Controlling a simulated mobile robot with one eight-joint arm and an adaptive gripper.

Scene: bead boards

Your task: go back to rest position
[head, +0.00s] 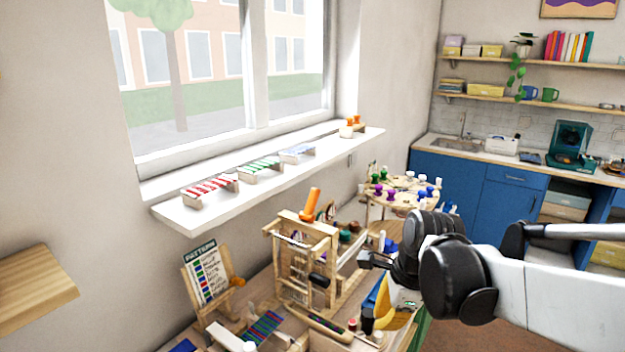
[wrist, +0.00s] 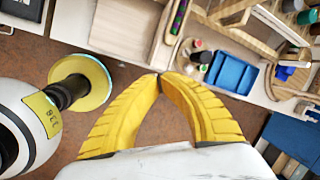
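My gripper shows in the wrist view (wrist: 160,76) as two yellow ribbed fingers whose tips meet. It is shut, with nothing seen between the fingertips. In the head view its yellow fingers (head: 388,318) hang at the right front part of the wooden worktable (head: 262,282), partly hidden behind my dark wrist joints. My arm reaches in from the right edge. In the wrist view the fingertips lie over the brown floor (wrist: 130,110), close to the table's edge.
A wooden loom frame (head: 300,262) and a pattern board (head: 208,272) stand on the table. A round stand with coloured spools (head: 400,196) is behind my arm. A blue tray (wrist: 232,73) lies near the fingertips. The windowsill (head: 280,185) holds several bead boards. Brown floor is open at right.

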